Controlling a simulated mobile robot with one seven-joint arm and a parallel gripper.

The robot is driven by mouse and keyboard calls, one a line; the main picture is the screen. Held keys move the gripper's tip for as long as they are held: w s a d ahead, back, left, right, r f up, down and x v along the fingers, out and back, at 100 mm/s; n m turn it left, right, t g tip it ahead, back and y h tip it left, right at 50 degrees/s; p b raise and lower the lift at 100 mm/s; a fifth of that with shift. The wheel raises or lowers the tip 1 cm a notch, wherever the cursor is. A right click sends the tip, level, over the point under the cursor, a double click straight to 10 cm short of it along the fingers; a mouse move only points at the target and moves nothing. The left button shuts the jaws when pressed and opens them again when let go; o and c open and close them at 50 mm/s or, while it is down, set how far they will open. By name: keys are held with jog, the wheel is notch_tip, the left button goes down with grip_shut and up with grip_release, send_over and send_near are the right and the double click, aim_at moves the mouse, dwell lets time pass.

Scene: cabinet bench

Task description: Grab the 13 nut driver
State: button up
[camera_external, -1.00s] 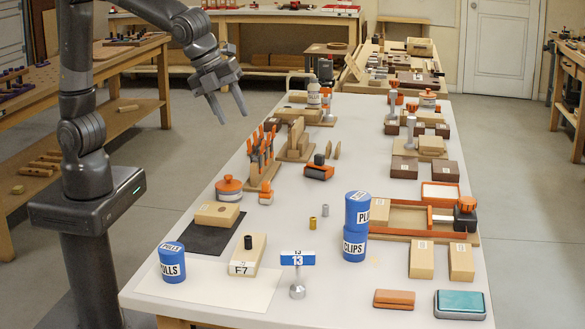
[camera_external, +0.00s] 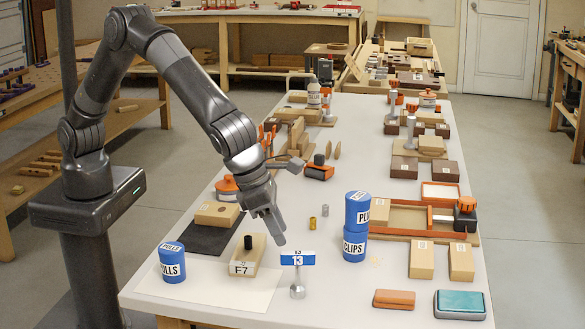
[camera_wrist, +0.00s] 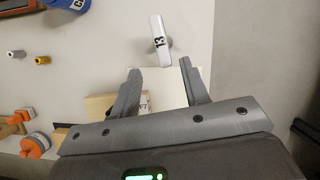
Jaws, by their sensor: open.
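The 13 nut driver (camera_external: 298,275) stands upright near the front of the white bench, with a silver shaft and round base and a blue-and-white top marked 13. In the wrist view, its white label bar marked 13 (camera_wrist: 158,40) lies just beyond the fingertips, roughly in line with the gap between them. My gripper (camera_external: 272,230) is open and points down, above and behind the driver to its left. In the wrist view my gripper (camera_wrist: 160,72) has two spread fingers with nothing between them. The driver's lower part is mostly hidden there.
A wooden block marked F7 (camera_external: 243,266) with a black peg stands left of the driver. Stacked blue cans (camera_external: 355,246) stand to its right, and another blue can (camera_external: 172,267) at far left. Bench in front is clear.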

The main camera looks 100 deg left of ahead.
aim_at(297, 263)
jog(key=x, duration=0.4)
jog(key=shift+w+d+x, duration=0.1)
jog(key=shift+w+x, duration=0.05)
jog(key=shift+x, duration=1.25)
jog(key=shift+w+d+x, duration=0.1)
jog(key=shift+d+x, duration=0.05)
jog(key=shift+x, duration=1.25)
jog(key=shift+r, duration=0.15)
grip_shut()
